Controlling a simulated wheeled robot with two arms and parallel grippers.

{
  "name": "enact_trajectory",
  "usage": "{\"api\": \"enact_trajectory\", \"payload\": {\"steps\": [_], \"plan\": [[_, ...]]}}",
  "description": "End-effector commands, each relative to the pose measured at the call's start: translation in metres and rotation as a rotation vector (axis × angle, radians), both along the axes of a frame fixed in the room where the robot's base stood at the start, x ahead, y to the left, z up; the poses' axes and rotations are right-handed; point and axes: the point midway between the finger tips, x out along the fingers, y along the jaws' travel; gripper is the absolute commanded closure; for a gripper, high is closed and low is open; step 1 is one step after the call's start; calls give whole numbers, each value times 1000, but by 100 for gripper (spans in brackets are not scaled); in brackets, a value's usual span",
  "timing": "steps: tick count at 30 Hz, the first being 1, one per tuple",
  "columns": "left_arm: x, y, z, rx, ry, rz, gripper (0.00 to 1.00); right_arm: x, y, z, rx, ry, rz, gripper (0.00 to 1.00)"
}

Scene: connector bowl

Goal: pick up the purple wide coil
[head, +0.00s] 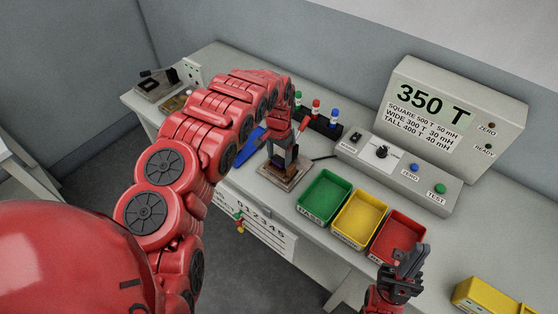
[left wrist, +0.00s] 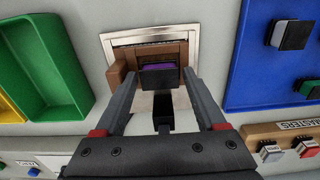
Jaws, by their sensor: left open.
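The purple wide coil (left wrist: 158,67) shows in the left wrist view as a dark block with a purple face. It sits at a brown fixture (left wrist: 122,70) on a metal plate (left wrist: 112,42). My left gripper (left wrist: 159,80) is open, with one finger on each side of the coil. Visible gaps remain between the fingers and the coil in that view. In the head view my left gripper (head: 282,146) points down over the fixture and hides most of the coil. My right gripper (head: 405,264) is near the red tray, away from the coil; its jaw opening is unclear.
Green (head: 324,199), yellow (head: 360,219) and red (head: 398,238) trays stand right of the fixture. A tester box (head: 428,115) reading 350 T stands behind. A blue board (left wrist: 290,88) with dark blocks and a wooden rack (left wrist: 262,131) lie close to my left gripper.

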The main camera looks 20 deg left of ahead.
Motion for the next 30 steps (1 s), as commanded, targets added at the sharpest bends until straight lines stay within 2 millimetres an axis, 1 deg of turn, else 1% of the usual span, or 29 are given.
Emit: {"api": "enact_trajectory", "payload": {"steps": [3, 7, 8, 9, 11, 12, 14, 15, 19, 26, 30], "plan": [[0, 0, -4, 0, 1, 1, 28, 0, 0, 1, 0, 0, 0, 100], [0, 0, -4, 0, 1, 1, 28, 0, 0, 1, 0, 0, 0, 100], [0, 0, -3, 0, 1, 1, 31, 0, 0, 1, 0, 0, 0, 100], [0, 0, -4, 0, 1, 1, 38, 0, 0, 1, 0, 0, 0, 100], [0, 0, -4, 0, 1, 1, 49, 0, 0, 1, 0, 0, 0, 100], [-1, 0, -4, 0, 1, 1, 56, 0, 0, 1, 0, 0, 0, 100], [-1, 0, -4, 0, 1, 1, 67, 0, 0, 1, 0, 0, 0, 100], [-1, 0, -4, 0, 1, 1, 74, 0, 0, 1, 0, 0, 0, 100], [-1, 0, -4, 0, 1, 1, 98, 0, 0, 1, 0, 0, 0, 100], [-1, 0, -3, 0, 1, 1, 99, 0, 0, 1, 0, 0, 0, 100], [0, 0, 0, 1, 0, 0, 99, 0, 0, -2, 0, 0, 0, 100]]}}
